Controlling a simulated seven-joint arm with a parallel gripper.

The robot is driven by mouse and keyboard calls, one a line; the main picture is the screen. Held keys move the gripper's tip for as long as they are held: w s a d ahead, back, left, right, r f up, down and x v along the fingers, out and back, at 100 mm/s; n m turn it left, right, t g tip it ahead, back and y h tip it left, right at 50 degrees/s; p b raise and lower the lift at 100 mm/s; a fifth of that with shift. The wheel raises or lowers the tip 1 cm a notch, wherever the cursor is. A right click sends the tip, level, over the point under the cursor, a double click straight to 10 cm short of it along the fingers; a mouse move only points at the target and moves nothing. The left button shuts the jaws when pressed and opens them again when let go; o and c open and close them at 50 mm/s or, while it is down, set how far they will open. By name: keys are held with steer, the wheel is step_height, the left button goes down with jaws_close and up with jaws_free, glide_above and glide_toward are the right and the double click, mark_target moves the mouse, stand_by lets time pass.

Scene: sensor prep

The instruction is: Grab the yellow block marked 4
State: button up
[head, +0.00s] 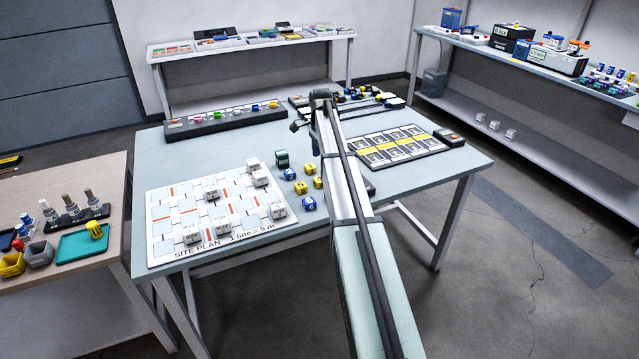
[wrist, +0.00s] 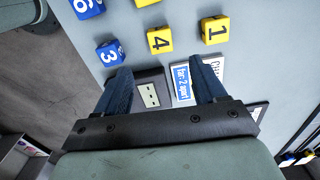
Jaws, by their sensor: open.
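The yellow block marked 4 (wrist: 159,40) lies on the pale table, digit showing, just beyond my fingertips in the wrist view. My gripper (wrist: 161,72) is open, its two dark blue fingers spread to either side below the block, with nothing held between them. In the head view several small yellow and blue blocks sit in a cluster beside my arm; their digits are too small to tell which is the 4.
Beside the 4 are a yellow block marked 1 (wrist: 215,30) and a blue block marked 3 (wrist: 110,53). A blue-labelled card (wrist: 183,84) and a dark piece with a cream plate (wrist: 149,94) show between my fingers. The site plan board (head: 160,214) lies left.

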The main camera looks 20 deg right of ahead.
mark_target(320, 179)
step_height(320, 179, down, 9)
steer(key=shift+a+f, duration=0.15)
steer(key=c, duration=1.1)
steer(key=shift+c, duration=0.2)
